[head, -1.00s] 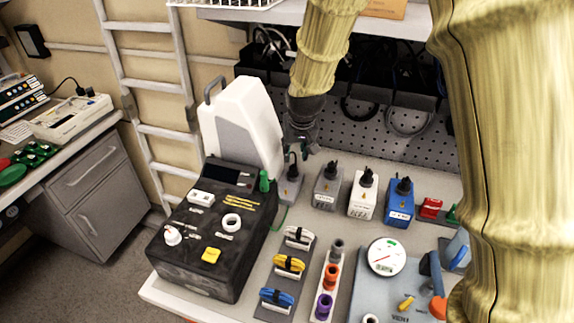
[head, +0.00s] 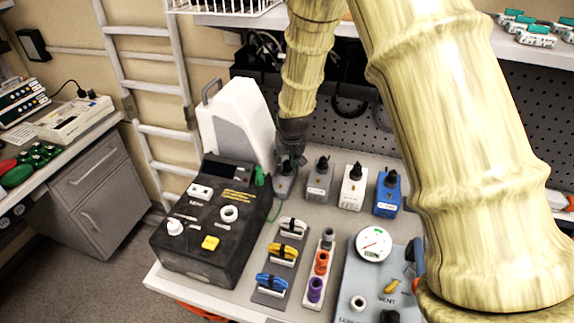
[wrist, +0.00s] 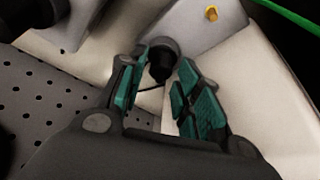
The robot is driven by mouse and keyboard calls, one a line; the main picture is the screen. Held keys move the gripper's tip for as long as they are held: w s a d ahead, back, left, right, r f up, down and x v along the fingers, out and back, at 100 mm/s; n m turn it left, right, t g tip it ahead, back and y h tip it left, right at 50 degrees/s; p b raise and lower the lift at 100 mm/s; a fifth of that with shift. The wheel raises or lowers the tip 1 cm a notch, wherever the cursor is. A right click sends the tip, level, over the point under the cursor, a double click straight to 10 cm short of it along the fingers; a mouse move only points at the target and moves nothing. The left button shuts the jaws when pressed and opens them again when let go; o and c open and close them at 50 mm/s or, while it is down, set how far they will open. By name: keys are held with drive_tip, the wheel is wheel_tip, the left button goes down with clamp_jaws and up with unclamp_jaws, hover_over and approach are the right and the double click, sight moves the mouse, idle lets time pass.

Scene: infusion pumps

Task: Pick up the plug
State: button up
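A black plug (wrist: 162,68) stands on a grey block (wrist: 195,25), seen in the wrist view between my two teal-padded fingertips. My gripper (wrist: 162,62) is open around the plug, and a gap shows on both sides of it. In the head view my gripper (head: 290,158) is right over the leftmost grey block (head: 283,187) and hides the plug there. I cannot tell whether either finger touches it.
Similar blocks with black tops, grey (head: 318,185), white (head: 353,190) and blue (head: 387,196), stand close to the right. A black console (head: 205,255) with a green knob (head: 260,177) is at the left. A perforated panel (head: 340,135) is behind.

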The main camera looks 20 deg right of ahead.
drive_tip(key=shift+w+f, duration=0.35)
drive_tip(key=shift+f, duration=0.2)
drive_tip(key=shift+d+f, duration=0.1)
drive_tip(key=shift+f, duration=0.05)
drive_tip(key=shift+s, duration=0.15)
drive_tip(key=shift+f, duration=0.1)
drive_tip(key=c, duration=0.7)
drive_tip(key=shift+r, duration=0.2)
